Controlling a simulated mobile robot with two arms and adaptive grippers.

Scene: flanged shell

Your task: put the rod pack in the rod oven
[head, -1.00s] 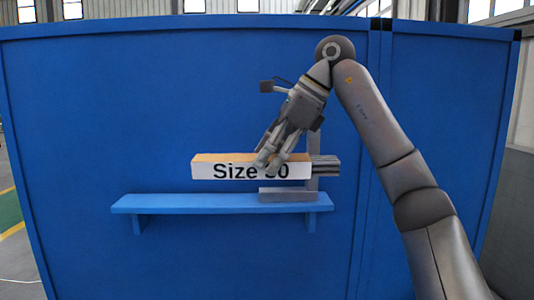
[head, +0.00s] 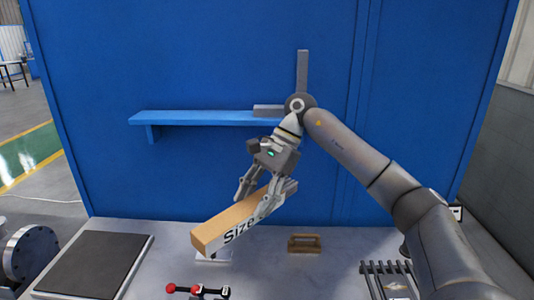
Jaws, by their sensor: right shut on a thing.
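The rod pack (head: 222,232) is a long tan box with a white side lettered "Size"; the rest of the lettering is hidden by fingers. It hangs tilted in the air in front of the blue wall, its near end toward the lower left, above the bench. My right gripper (head: 253,205) is shut on the pack toward its far end, with fingers on both sides. I cannot make out a rod oven in this view. My left gripper is not in view.
A blue shelf (head: 200,118) with a grey bracket (head: 303,72) is on the wall behind. The bench (head: 330,268) holds a dark plate (head: 95,265), a flanged metal part (head: 30,252), a red-knobbed tool (head: 197,290), a wooden-handled item (head: 304,243) and a slotted rack (head: 388,275).

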